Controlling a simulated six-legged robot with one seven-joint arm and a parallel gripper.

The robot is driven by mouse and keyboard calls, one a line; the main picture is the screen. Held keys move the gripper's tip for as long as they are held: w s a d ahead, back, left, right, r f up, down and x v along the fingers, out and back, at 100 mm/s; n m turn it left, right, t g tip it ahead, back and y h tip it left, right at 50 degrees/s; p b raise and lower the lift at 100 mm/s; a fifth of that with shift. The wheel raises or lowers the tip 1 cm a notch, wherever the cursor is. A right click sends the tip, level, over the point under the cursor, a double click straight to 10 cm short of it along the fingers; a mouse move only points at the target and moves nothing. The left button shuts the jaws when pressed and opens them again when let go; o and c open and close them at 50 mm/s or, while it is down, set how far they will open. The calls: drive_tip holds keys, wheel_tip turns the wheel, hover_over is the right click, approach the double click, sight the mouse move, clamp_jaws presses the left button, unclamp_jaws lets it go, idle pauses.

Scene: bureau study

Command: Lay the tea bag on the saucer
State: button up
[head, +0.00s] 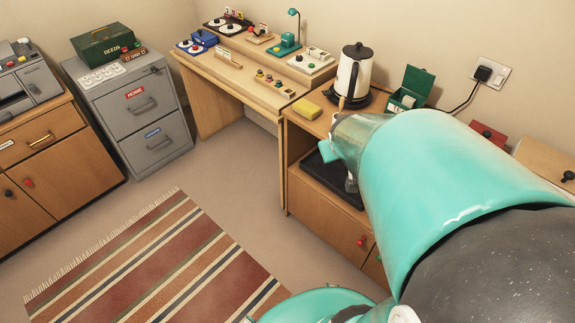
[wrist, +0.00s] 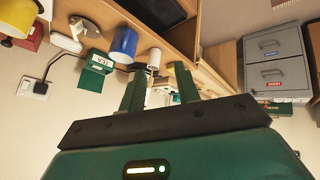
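My gripper (wrist: 158,76) shows in the wrist view with its two green fingers apart and nothing visible held between them. In the head view my teal arm hides most of it. The green tea box (head: 407,93) stands open right of the kettle; it also shows in the wrist view (wrist: 97,63), left of the fingers, with its label upside down. I cannot make out a tea bag in either view; the box's inside is not clear.
The kettle (head: 354,73) stands on the counter near a yellow sponge (head: 307,109). A blue mug (wrist: 124,44) and a yellow mug (wrist: 17,17) show in the wrist view. The desk (head: 235,68) carries several small items. Open floor (head: 225,165) lies left of the counter.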

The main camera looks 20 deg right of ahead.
drive_tip(key=s+a+r+y, duration=0.1)
drive_tip(key=s+a+r, duration=0.2)
drive_tip(key=a, duration=0.2)
drive_tip(key=s+a+r+y, duration=0.1)
drive_tip(key=s+a+r, duration=0.2)
drive_tip(key=a, duration=0.3)
drive_tip(key=s+a+r+n+g+y, duration=0.1)
drive_tip(key=s+a+r+y, duration=0.1)
drive_tip(key=a, duration=0.4)
drive_tip(key=shift+s+a+r, duration=0.25)
drive_tip(key=shift+s+r, duration=0.35)
drive_tip(key=shift+s, duration=0.6)
drive_tip(key=shift+d, duration=0.15)
